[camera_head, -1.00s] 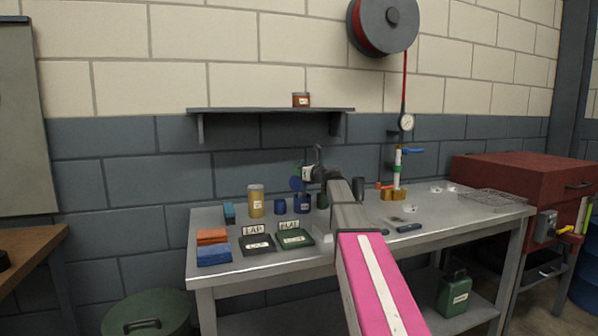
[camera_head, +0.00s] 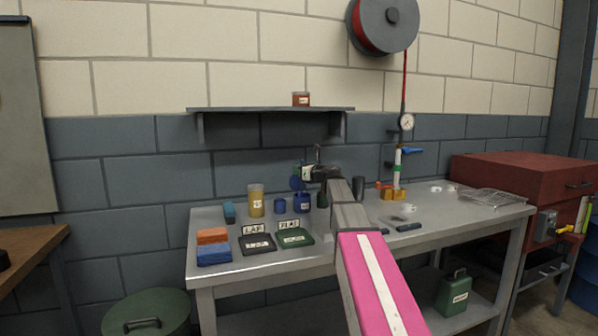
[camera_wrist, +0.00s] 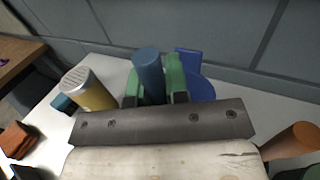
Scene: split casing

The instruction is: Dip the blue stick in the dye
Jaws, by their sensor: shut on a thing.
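My gripper (camera_wrist: 158,88) is shut on the blue stick (camera_wrist: 148,62), which stands up between its green fingertips in the wrist view. In the head view my gripper (camera_head: 305,174) is above the back of the bench, over the labelled blue pot (camera_head: 302,203). A flat blue round piece (camera_head: 296,183) shows just above that pot; it looks like a lid, and a blue shape (camera_wrist: 199,78) stands behind the fingers in the wrist view. The stick's lower end and the dye are hidden.
A yellow can (camera_head: 256,202) and a small blue pot (camera_head: 280,206) stand left of the labelled pot. A dark bottle (camera_head: 322,199) stands close on its right. Dark and green trays (camera_head: 295,238) lie in front. The wall shelf (camera_head: 260,109) is above.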

